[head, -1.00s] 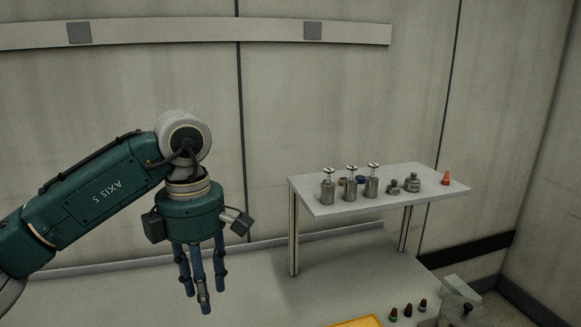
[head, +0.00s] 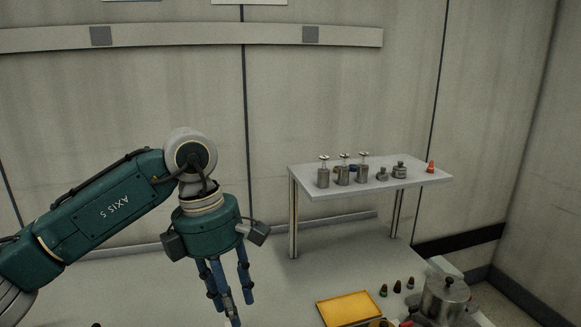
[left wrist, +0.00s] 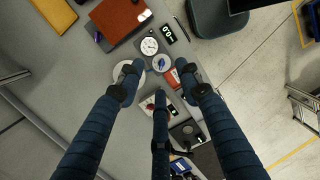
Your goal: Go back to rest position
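My left gripper (head: 228,293) hangs fingers down on the green arm from the left, over the grey worktop, left of the raised shelf. In the left wrist view my left gripper (left wrist: 160,82) shows three blue fingers spread apart with nothing held between them. The worktop and its items show beyond the fingertips. My right gripper is in neither view.
A raised white shelf (head: 420,180) carries several metal bottles and a small orange cone (head: 430,167). A yellow tray (head: 348,309) and a metal pot (head: 446,298) stand at front right. The left wrist view shows a round dial (left wrist: 149,46) and a reddish-brown case (left wrist: 118,20).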

